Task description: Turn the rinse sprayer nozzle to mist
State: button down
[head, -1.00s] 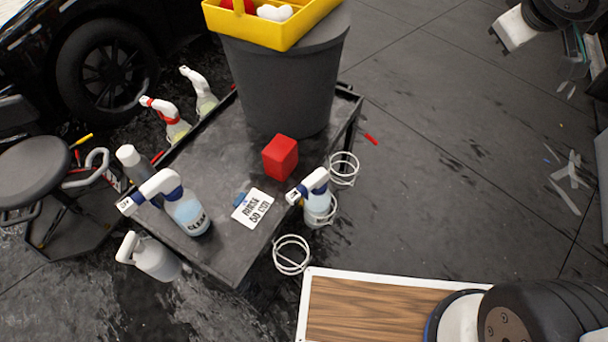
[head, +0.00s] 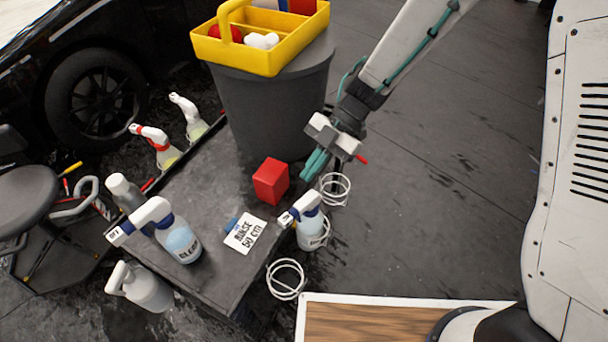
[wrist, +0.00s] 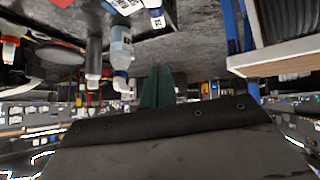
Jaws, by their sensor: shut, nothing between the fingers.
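Two spray bottles with blue-and-white heads are in the head view. One (head: 180,240), with blue liquid and a lettered label, stands on the left of the dark cart (head: 215,290). The other (head: 311,229) sits in a wire ring at the cart's right edge, its nozzle (head: 286,219) pointing left. A card reading "RINSE" (head: 245,235) lies between them. I cannot tell which bottle the card names.
A red block (head: 271,181) and a grey bin (head: 270,110) with a yellow caddy (head: 262,65) stand on the cart. Empty wire rings (head: 287,279) project from its edge. A white-edged wooden board (head: 360,322) is at the front. Floor right of the cart is open.

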send_over(282, 216)
jog(key=w+d, duration=0.1)
jog(key=d, duration=0.2)
notch_tip(282, 216, down, 5)
jog(key=shift+a+f, duration=0.1)
jog(key=shift+a, duration=0.05)
jog(key=f, duration=0.3)
jog(key=shift+a+f, duration=0.25)
jog(key=shift+a, duration=0.05)
jog(key=shift+w+a+f, duration=0.1)
jog(key=shift+f, duration=0.4)
jog(key=shift+w+a+f, duration=0.15)
jog(key=shift+a+f, duration=0.05)
jog(key=shift+f, duration=0.25)
jog(key=shift+d, duration=0.1)
jog(key=shift+s+d, duration=0.5)
jog(key=v, duration=0.8)
